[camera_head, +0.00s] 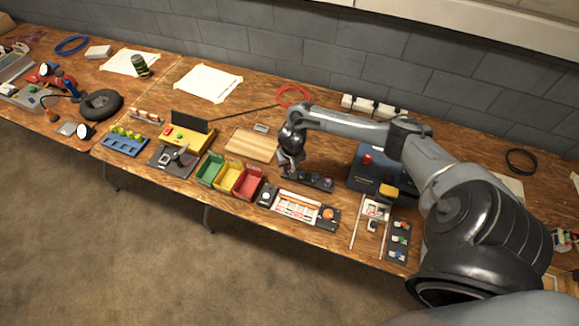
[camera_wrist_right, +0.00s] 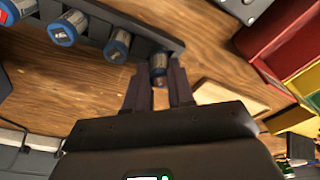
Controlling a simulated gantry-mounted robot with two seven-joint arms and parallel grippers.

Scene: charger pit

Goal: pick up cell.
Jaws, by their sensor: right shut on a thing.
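My right gripper (camera_wrist_right: 159,88) is shut on a small cylindrical cell (camera_wrist_right: 158,62) with a blue band at its end, held between the fingertips. The cell is at the end of a black rack (camera_wrist_right: 92,14), which holds several similar blue-ended cells, such as one cell (camera_wrist_right: 118,44) beside it. I cannot tell whether the held cell is seated or lifted. In the head view my right gripper (camera_head: 288,166) is low beside the left end of the dark rack (camera_head: 318,183); the held cell is too small to make out there. My left gripper is not in view.
Green, yellow and red bins (camera_head: 248,182) stand left of the rack, with a wooden board (camera_head: 251,145) behind them. A white-and-black tray (camera_head: 290,204) lies in front. A dark blue machine (camera_head: 366,170) with a red button stands to the right.

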